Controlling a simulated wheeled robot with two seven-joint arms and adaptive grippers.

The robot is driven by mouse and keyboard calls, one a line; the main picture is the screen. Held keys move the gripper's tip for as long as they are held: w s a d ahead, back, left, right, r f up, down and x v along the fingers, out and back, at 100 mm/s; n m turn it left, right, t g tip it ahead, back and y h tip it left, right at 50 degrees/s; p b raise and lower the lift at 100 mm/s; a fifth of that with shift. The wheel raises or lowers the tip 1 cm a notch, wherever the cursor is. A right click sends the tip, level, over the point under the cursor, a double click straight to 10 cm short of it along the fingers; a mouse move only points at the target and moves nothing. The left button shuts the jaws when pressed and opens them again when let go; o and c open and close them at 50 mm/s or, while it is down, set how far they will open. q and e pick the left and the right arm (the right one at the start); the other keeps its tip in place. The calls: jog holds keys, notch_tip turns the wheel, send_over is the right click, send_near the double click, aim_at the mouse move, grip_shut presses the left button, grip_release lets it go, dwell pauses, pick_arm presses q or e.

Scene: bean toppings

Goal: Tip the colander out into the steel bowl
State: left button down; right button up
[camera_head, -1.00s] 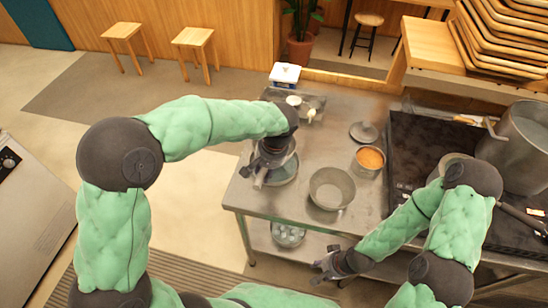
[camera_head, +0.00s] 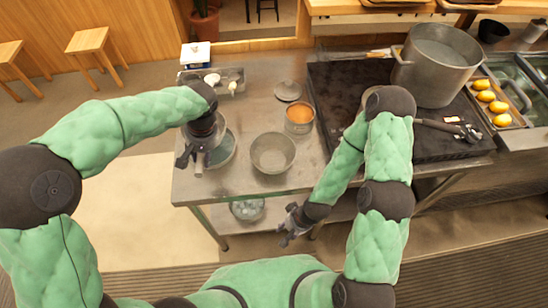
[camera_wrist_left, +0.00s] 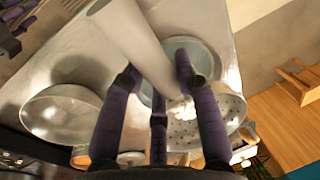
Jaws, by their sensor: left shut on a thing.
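The steel bowl (camera_head: 273,153) stands upright on the steel table near its front edge; it also shows at the left of the left wrist view (camera_wrist_left: 60,112). My left gripper (camera_head: 196,158) is left of the bowl, shut on the pale handle of the colander (camera_wrist_left: 212,108). The perforated colander shows behind the fingers in the left wrist view; in the head view the gripper and arm largely cover it. A round blue-grey dish (camera_head: 224,150) lies beside and partly under my left gripper. My right gripper (camera_head: 286,232) appears open and empty, in front of the table edge.
An orange-filled pot (camera_head: 300,117) and a lid (camera_head: 288,91) stand behind the bowl. A tray (camera_head: 222,84) and a white scale (camera_head: 196,55) are at the back left. A dark cooktop (camera_head: 345,100) with a big pot (camera_head: 436,65) is on the right.

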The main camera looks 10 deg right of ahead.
pick_arm(q)
jog(key=shift+r+p, duration=1.95)
jog(key=shift+r, duration=0.65)
jog(key=shift+d+f, duration=0.1)
